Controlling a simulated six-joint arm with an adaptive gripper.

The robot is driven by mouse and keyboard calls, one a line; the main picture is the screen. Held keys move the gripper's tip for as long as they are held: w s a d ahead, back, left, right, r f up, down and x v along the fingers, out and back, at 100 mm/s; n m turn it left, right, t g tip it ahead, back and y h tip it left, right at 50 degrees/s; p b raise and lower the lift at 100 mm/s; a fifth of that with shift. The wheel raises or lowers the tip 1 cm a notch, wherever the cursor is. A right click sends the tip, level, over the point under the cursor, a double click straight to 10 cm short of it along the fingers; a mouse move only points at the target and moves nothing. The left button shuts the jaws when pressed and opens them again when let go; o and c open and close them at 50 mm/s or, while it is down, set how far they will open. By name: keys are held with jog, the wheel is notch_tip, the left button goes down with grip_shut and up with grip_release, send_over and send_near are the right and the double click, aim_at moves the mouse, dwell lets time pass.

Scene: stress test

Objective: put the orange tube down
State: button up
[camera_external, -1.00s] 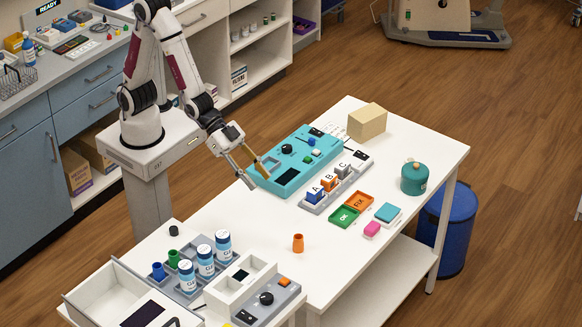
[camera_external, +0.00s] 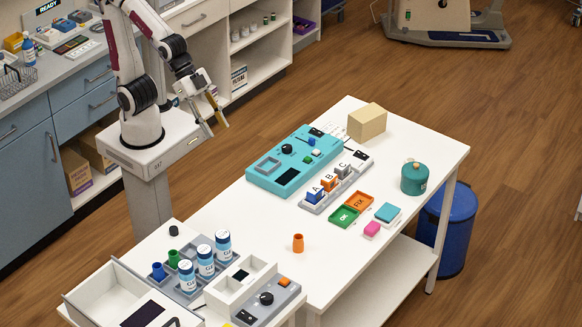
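The orange tube (camera_external: 298,243) stands upright on the white table, in the open area right of the row of bottles. It looks like a small flared cup. My gripper (camera_external: 217,128) is raised beyond the table's back left edge, well away from the tube. Its two fingers are spread apart with nothing visible between them.
A teal device (camera_external: 262,181) lies on the table behind the tube. White-capped bottles (camera_external: 206,260) and a grey panel with a knob (camera_external: 268,300) are at front left.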

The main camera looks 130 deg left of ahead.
jog(key=s+a+r+g, duration=0.1)
jog(key=s+r+g, duration=0.1)
jog(key=s, duration=1.3)
jog(key=shift+s+a, duration=0.2)
jog(key=shift+a, duration=0.15)
